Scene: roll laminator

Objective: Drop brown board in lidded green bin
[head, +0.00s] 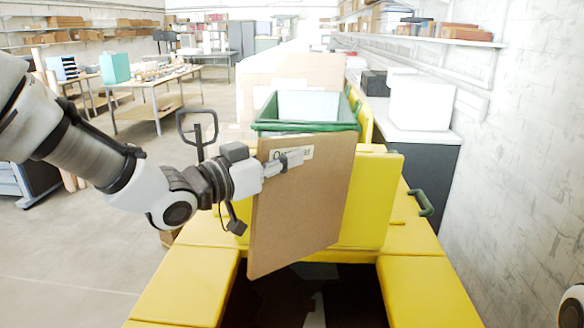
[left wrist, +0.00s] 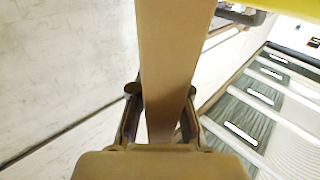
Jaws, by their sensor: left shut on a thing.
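The brown board (head: 300,215) is a large flat panel with a pale printed label near its top edge. It hangs upright and slightly tilted in front of the green bin. My left gripper (head: 284,163) is shut on the board near its upper left edge. The left wrist view shows the board (left wrist: 172,60) edge-on between the two fingers. The green bin (head: 305,126) stands behind the board, its rim showing above the board's top. A pale panel shows within the rim; I cannot tell whether it is a lid or contents. The bin's lower body is hidden. My right gripper is out of view.
A yellow frame (head: 430,290) with flat tops surrounds a dark opening below the board. An upright yellow panel (head: 372,205) stands just behind it. A grey cabinet with a white box (head: 420,103) stands at right by the wall. Worktables (head: 155,82) stand at back left; the left floor is open.

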